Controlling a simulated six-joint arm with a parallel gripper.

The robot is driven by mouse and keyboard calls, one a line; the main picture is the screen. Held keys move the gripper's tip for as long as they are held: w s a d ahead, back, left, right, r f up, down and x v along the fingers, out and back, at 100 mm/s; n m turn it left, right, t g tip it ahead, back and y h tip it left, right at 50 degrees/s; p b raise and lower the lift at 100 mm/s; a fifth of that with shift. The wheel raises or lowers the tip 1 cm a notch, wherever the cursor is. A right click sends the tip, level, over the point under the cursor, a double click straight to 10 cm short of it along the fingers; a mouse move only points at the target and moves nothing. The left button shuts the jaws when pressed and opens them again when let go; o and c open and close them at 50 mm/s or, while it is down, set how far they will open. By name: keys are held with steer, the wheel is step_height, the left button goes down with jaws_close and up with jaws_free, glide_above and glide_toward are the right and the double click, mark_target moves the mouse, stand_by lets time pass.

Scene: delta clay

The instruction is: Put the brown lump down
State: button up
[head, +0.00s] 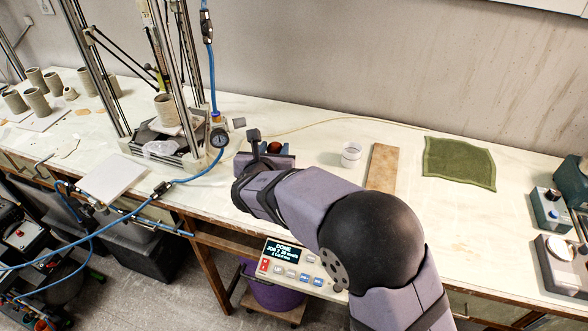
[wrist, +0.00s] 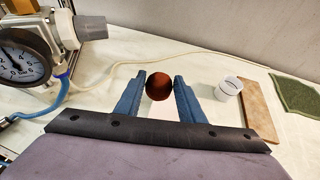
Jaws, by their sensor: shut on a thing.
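The brown lump (wrist: 159,86) is a round reddish-brown ball between the two blue fingers of my gripper (wrist: 160,92) in the wrist view. The fingers press on its left and right sides. In the head view the lump (head: 274,147) shows only partly, at the end of my gripper (head: 272,149), with my own arm in front of it. It is over the pale worktable (head: 320,133). I cannot tell whether its underside touches the table.
A small white cup (head: 351,155) and a tan board (head: 382,168) stand to the right, then a green cloth (head: 459,162). A pressure gauge (head: 218,138) with a blue hose is close on the left, by the clay printer (head: 165,120). A thin hose crosses behind. Table beyond the lump looks clear.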

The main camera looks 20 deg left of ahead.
steer(key=w+d+r+m+h, duration=0.2)
steer(key=d+r+h, duration=0.1)
steer(key=d, duration=0.1)
steer(key=shift+f+p, duration=0.75)
steer(key=shift+f, duration=4.05)
steer(key=shift+f, duration=0.25)
steer(key=o, duration=1.1)
steer(key=shift+r, duration=0.2)
steer(key=shift+r, duration=0.1)
steer(key=b+v, duration=0.2)
steer(key=v, duration=0.9)
steer(key=shift+s+d+b, duration=0.15)
steer(key=shift+s+b, duration=0.2)
steer(key=shift+s, duration=0.1)
